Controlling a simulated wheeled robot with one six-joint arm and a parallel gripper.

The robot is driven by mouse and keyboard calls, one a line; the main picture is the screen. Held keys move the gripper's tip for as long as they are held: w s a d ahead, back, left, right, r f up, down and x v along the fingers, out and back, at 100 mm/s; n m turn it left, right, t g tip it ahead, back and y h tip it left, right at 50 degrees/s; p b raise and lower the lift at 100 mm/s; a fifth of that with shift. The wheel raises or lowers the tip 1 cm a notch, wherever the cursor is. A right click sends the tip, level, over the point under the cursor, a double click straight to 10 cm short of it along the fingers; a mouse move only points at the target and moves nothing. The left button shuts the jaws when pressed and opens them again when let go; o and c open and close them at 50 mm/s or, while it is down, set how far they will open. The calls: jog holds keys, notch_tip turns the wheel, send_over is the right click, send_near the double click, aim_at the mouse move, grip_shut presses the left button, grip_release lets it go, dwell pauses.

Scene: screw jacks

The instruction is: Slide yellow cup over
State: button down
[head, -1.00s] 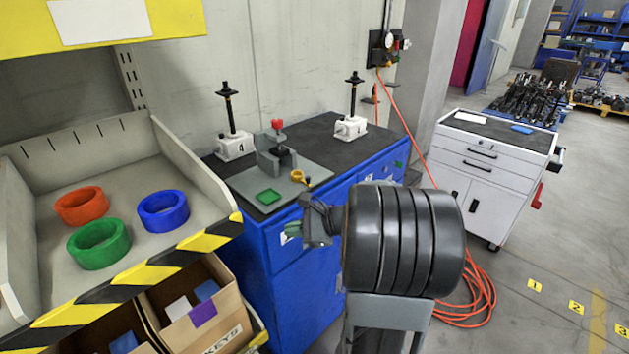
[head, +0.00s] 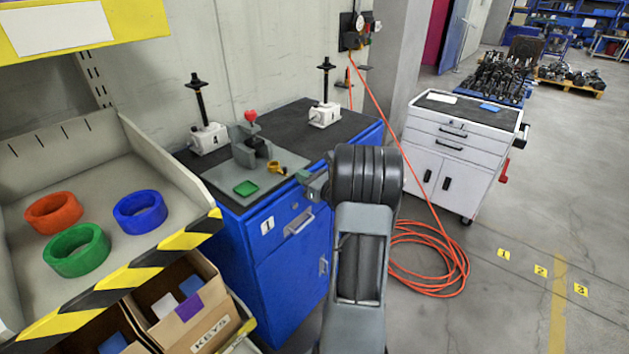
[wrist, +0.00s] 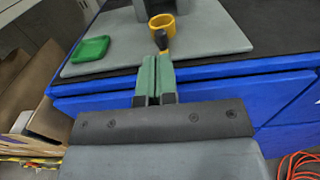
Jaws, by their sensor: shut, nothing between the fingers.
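The yellow cup (head: 276,167) is small and ring-like and sits on the grey plate (head: 284,158) near its right side. In the wrist view the yellow cup (wrist: 162,27) is at the top middle, with a short handle pointing toward my gripper. My gripper (wrist: 155,61) has its green fingers pressed together and empty, just short of the handle; I cannot tell if they touch. In the head view my gripper (head: 303,176) is at the cabinet's front edge, right of the cup, partly hidden by my arm.
A grey fixture with a red knob (head: 251,116) stands behind the cup, and a green tray (head: 246,188) lies left. Two screw jacks (head: 208,138) (head: 324,114) stand on the blue cabinet's dark top. A bin with coloured rings (head: 140,211) is at left.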

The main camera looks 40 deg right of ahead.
aim_at(286, 169)
jog(key=shift+w+a+p, duration=0.25)
jog(key=shift+w+p, duration=0.1)
jog(key=shift+w, duration=0.75)
jog(key=shift+w+a+p, duration=0.2)
jog(key=shift+w+p, duration=0.1)
jog(key=shift+w, duration=0.8)
jog(key=shift+w+a+f+b, duration=0.15)
jog(key=shift+w+b, duration=0.35)
jog(key=shift+w, duration=0.15)
jog(key=shift+w+a+f+b, duration=0.1)
jog(key=shift+w+b, duration=0.35)
jog(key=shift+w, duration=0.15)
jog(key=shift+w+r, duration=0.1)
jog(key=shift+w, duration=0.2)
jog(key=shift+r, duration=0.15)
jog(key=shift+s, duration=0.1)
